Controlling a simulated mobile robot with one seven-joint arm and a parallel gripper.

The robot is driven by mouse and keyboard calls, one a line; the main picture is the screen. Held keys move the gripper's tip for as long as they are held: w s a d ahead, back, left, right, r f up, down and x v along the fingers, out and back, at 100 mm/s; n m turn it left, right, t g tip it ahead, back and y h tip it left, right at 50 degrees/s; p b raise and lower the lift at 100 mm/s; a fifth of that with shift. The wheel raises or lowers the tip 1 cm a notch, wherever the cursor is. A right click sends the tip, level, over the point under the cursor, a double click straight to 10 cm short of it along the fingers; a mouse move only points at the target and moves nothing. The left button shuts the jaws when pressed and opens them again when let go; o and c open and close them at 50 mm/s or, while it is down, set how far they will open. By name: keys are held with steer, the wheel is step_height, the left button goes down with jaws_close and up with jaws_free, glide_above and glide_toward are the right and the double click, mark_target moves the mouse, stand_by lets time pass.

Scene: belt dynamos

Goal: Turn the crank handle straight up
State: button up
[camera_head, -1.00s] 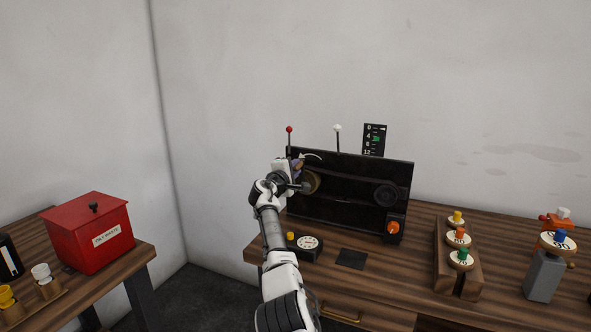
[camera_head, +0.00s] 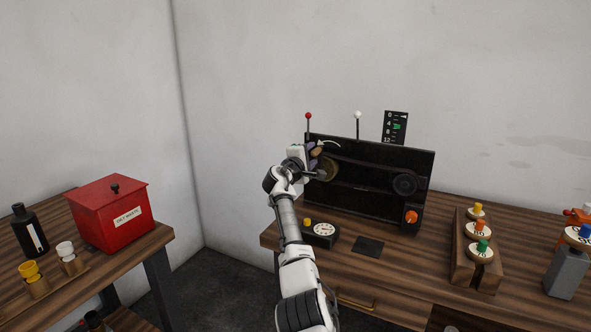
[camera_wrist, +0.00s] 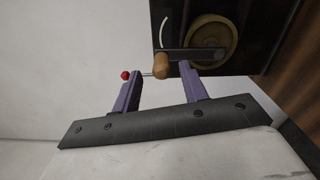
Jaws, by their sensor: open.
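The crank's wooden handle (camera_wrist: 161,66) sits at the end of a dark crank arm (camera_wrist: 183,55), which runs to the hub of a brass-coloured wheel (camera_wrist: 207,32). The arm points toward the panel's top edge, about straight up. In the head view the handle (camera_head: 317,154) is above the wheel (camera_head: 329,169), slightly left. My gripper (camera_wrist: 158,75) is open, its purple fingers on either side of the handle, apart from it as far as I can see. It also shows in the head view (camera_head: 315,148), partly covering the crank.
A red waste bin (camera_head: 110,218) is on the left table.

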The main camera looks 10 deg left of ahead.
steer(key=b+v, duration=0.4)
steer(key=v, duration=0.8)
steer(key=shift+s+r, duration=0.1)
steer(key=shift+s, duration=0.05)
